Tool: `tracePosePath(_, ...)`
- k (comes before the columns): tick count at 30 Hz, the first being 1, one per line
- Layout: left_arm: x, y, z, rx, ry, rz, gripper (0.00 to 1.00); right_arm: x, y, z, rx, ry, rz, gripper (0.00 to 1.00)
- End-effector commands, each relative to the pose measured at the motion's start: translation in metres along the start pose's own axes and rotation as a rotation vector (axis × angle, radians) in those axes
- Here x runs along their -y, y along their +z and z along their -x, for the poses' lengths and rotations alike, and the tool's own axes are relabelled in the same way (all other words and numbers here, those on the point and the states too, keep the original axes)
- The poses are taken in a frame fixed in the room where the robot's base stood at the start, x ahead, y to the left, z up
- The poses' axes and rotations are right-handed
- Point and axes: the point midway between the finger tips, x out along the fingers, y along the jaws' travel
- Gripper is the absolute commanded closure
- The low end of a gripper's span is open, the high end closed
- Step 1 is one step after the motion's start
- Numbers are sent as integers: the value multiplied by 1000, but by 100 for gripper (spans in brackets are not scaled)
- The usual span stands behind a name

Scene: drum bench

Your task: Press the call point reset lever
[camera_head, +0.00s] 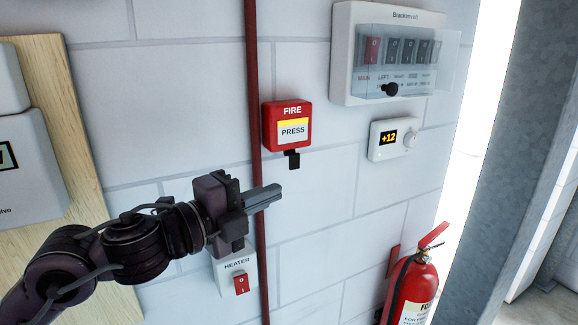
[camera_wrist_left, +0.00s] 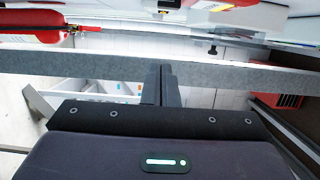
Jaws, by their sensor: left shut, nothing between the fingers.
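The red call point (camera_head: 270,125), marked FIRE and PRESS, is fixed to the white block wall in the head view. Its small black reset lever (camera_head: 293,160) hangs below its lower edge. My left gripper (camera_head: 276,191) is shut and empty. In the head view its fingertips point right, below and slightly left of the lever, and look apart from it. In the left wrist view the closed fingers (camera_wrist_left: 161,84) show at the middle. I cannot clearly make out the lever there. My right gripper is in neither view.
A dark red pipe (camera_head: 252,80) runs down the wall, partly behind my left gripper. A heater switch (camera_head: 240,265) sits below. A breaker box (camera_head: 345,50) and thermostat (camera_head: 376,150) are at upper right. A fire extinguisher (camera_head: 405,285) stands at lower right.

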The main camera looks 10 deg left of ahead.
Motion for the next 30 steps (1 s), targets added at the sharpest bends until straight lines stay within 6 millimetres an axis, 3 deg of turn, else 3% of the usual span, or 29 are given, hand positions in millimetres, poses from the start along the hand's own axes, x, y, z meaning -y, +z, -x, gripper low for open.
tracePosePath(3, 7, 0, -24, -3, -5, 6, 100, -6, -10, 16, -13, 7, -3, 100)
tracePosePath(11, 6, -1, -78, -3, -2, 4, 100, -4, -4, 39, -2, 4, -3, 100)
tracePosePath(12, 5, 11, -77, 6, 2, 2, 100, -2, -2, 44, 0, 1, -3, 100)
tracePosePath(18, 3, 33, -82, 1, 1, 1, 100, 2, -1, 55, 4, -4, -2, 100)
tracePosePath(30, 0, 39, -83, 1, -1, 0, 100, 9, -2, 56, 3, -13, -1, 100)
